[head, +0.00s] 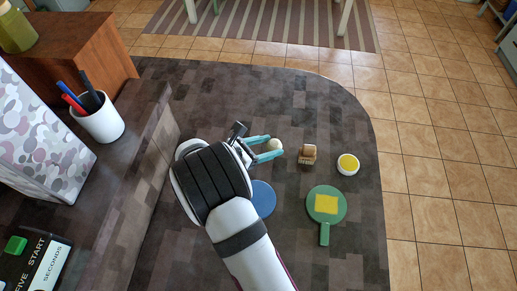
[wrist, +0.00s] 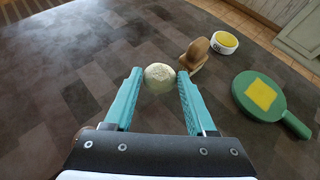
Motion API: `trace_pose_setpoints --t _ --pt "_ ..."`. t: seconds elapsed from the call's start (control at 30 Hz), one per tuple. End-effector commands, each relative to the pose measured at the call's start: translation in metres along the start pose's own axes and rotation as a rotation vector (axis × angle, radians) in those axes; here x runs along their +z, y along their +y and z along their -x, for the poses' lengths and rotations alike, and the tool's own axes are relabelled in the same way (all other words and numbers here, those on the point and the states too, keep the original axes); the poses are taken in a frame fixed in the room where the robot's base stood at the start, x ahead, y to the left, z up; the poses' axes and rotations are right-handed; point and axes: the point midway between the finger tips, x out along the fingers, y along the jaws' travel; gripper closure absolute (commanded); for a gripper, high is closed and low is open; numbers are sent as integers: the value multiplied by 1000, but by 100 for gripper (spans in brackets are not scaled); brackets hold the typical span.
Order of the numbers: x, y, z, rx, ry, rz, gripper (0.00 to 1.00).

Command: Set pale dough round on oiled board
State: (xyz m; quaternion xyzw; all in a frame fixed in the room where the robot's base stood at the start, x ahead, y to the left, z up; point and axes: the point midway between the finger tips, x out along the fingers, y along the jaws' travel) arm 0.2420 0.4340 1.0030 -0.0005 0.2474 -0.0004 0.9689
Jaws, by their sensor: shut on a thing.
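The pale dough round (head: 275,144) is a small cream ball between the tips of my gripper (head: 270,147). In the wrist view the dough round (wrist: 159,77) sits between the two teal fingers of my gripper (wrist: 160,80), which are shut on it. A green round paddle board with a handle (head: 326,215) bears a yellow square patch (head: 326,204) and lies to the right and nearer than the gripper. The green board (wrist: 250,92) also shows at right in the wrist view. I cannot tell exactly how high the dough round is above the counter.
A brown wooden object (head: 308,154) stands just right of my gripper. A white dish with yellow contents (head: 347,164) is beyond it. A blue disc (head: 262,198) lies partly hidden by my arm. A pen cup (head: 100,120) stands at left. The far counter is clear.

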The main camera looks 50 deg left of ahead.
Motion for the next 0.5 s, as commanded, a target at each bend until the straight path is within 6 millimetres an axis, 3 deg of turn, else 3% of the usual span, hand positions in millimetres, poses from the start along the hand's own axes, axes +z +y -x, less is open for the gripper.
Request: trace_pose_setpoints --t 0.3,0.5 --pt "56 -60 -13 -1 0 -3 97" --pt "63 -91 -16 -44 7 -25 97"
